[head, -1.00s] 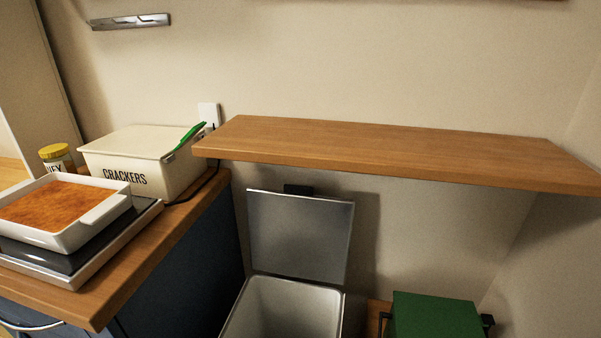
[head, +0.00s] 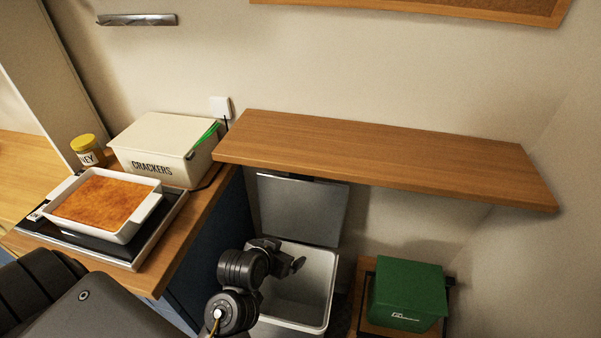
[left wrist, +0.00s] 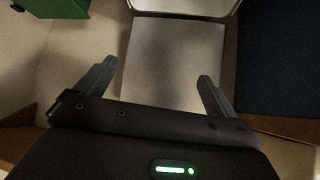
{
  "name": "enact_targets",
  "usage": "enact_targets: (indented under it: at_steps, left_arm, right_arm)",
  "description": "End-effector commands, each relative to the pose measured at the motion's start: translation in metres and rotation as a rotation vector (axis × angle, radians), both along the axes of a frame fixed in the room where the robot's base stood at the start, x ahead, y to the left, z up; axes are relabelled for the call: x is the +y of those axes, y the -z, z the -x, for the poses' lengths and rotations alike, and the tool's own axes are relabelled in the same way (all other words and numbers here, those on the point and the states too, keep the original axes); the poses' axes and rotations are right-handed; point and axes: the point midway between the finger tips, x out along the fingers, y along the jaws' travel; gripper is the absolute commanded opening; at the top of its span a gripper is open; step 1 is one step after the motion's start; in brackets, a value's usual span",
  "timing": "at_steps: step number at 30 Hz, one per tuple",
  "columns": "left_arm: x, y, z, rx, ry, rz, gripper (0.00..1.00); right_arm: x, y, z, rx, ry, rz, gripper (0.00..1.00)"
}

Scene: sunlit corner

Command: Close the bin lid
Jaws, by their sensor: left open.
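The bin (head: 326,318) stands on the floor below the shelf, its pale rim and inside showing. Its grey lid (head: 302,212) stands open, raised upright at the back near the wall. My left gripper (head: 287,257) is over the bin opening, in front of the lid, and hides part of the rim. In the left wrist view the open, empty fingers (left wrist: 157,70) frame the flat lid panel (left wrist: 178,60), apart from it as far as I can tell. The bin rim (left wrist: 185,6) shows at the top there. My right gripper is not in view.
A wooden shelf (head: 380,155) juts out above the lid. The counter (head: 205,205) at left holds a cracker box (head: 160,150), a honey jar (head: 88,150) and a baking dish (head: 150,205). A green box (head: 408,293) stands right of the bin.

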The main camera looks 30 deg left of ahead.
Motion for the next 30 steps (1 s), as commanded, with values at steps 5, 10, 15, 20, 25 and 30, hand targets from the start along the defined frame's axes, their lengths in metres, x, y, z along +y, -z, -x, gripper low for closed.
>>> enact_targets:
  at_steps: [5, 10, 15, 20, 25, 30]
  left_arm:
    - [0.011, -0.037, -0.062, -0.17, -0.086, -0.001, 0.95]
    - [0.024, -0.069, -0.103, -0.292, -0.163, -0.018, 0.95]
    - [0.033, -0.091, -0.127, -0.363, -0.219, -0.034, 0.95]
    - [0.037, -0.101, -0.136, -0.392, -0.245, -0.042, 0.95]
    - [0.038, -0.102, -0.138, -0.396, -0.251, -0.044, 0.95]
    - [0.04, -0.096, -0.148, -0.396, -0.249, -0.045, 0.95]
  right_arm:
    - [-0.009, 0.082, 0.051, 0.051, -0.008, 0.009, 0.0]
    - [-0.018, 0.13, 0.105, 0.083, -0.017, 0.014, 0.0]
    - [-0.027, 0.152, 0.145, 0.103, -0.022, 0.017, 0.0]
    - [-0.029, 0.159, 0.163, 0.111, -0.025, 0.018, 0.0]
    - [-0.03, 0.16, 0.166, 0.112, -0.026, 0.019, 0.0]
    - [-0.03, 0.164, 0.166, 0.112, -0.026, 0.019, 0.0]
